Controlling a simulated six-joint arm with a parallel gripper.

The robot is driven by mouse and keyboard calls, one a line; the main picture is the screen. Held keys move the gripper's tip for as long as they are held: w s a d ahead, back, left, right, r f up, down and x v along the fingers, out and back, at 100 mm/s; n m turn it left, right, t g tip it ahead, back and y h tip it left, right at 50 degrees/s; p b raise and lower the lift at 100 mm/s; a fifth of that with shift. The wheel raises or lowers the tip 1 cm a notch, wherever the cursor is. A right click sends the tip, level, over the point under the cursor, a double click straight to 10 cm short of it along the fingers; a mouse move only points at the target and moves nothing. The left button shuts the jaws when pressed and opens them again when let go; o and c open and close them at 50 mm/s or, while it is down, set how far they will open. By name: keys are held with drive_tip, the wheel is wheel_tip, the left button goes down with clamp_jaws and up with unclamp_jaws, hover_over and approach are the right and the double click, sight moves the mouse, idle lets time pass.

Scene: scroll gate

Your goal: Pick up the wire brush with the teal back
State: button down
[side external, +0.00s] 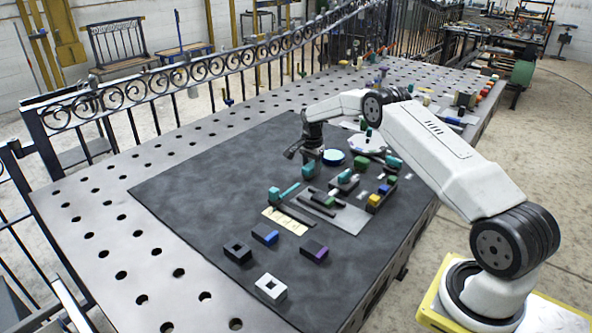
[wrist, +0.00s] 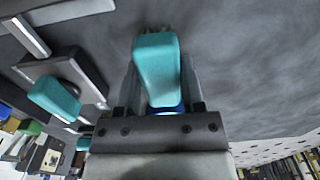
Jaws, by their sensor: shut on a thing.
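My gripper (wrist: 160,90) is shut on a teal-backed piece, the wire brush (wrist: 156,65), which stands between its two grey fingers in the wrist view. Short brownish bristle-like tips show past the brush's far end. A bit of blue shows low between the fingers.
Another teal-topped piece (wrist: 54,97) lies close left of my gripper. On the dark mat (side external: 190,200), a teal-handled tool (side external: 285,193), a grey plate with bars (side external: 345,217) and several dark blocks lie nearer the camera. The mat's left part is clear. A scrollwork railing (side external: 200,75) runs along the table's back.

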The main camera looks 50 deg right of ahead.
wheel_tip(320, 180, up, 3)
drive_tip(key=shift+s+f, duration=0.1)
drive_tip(key=shift+f, duration=0.05)
drive_tip(key=shift+s+a+r, duration=0.25)
drive_tip(key=shift+s+r, duration=0.15)
drive_tip(key=shift+r, duration=0.15)
drive_tip(key=s+a+r, duration=0.5)
drive_tip(key=s+r, duration=0.3)
drive_tip(key=s, duration=0.4)
drive_tip(key=shift+r, duration=0.25)
drive_tip(key=c, duration=0.9)
unclamp_jaws()
drive_tip(key=c, duration=0.4)
drive_tip(key=shift+w+a+f, duration=0.35)
drive_tip(key=shift+a, duration=0.9)
drive_tip(key=shift+w+a+f, duration=0.3)
drive_tip(key=shift+w+a, duration=0.05)
drive_tip(key=shift+a, duration=0.85)
drive_tip(key=shift+w+a+f, duration=0.35)
drive_tip(key=shift+a, duration=0.9)
drive_tip(key=shift+c, duration=0.2)
